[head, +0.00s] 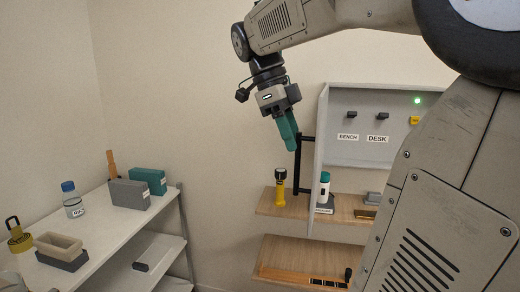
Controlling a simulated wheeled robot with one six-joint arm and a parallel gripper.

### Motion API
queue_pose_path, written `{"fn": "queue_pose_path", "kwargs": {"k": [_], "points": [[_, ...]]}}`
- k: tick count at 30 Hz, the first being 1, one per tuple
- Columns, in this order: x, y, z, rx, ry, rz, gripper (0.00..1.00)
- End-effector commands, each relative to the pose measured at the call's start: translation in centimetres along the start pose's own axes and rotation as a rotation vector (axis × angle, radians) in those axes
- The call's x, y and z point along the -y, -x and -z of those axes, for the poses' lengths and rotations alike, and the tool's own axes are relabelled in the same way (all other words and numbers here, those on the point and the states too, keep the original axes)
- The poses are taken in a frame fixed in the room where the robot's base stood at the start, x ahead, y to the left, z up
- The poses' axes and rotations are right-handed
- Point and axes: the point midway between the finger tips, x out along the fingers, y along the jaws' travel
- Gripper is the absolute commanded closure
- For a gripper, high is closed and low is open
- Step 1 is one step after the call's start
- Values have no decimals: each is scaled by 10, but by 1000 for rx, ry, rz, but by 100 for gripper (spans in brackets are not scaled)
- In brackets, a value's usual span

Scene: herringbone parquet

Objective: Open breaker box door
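The grey breaker box (352,152) is on the wall at right of centre in the head view. Its door (319,140) stands swung out at the left side, seen nearly edge-on, so the inside shows. A black bar handle (298,165) is on the door's left face. My gripper (291,148), with teal fingers pointing down, is just left of the handle's upper end. The fingers overlap from this angle, so I cannot tell their gap or whether they touch the handle. Inside are black switches (382,117) labelled BENCH and DESK, and a green light (417,100).
Below the box, a wooden shelf (265,208) holds a yellow-and-black flashlight-like item (280,188) and a white-and-teal bottle (324,188). A lower shelf (275,250) is beneath. At left, a white rack (105,222) holds several items. My arm hides the box's right side.

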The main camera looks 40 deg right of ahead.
Motion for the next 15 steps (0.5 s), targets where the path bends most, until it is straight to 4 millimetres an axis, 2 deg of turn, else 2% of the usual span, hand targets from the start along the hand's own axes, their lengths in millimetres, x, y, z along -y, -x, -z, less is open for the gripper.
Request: {"fn": "queue_pose_path", "kwargs": {"k": [3, 6, 15], "points": [[0, 19, -1, 2, 1, 2, 67], [0, 29, 0, 1, 0, 2, 67], [0, 34, 0, 0, 0, 0, 67]]}}
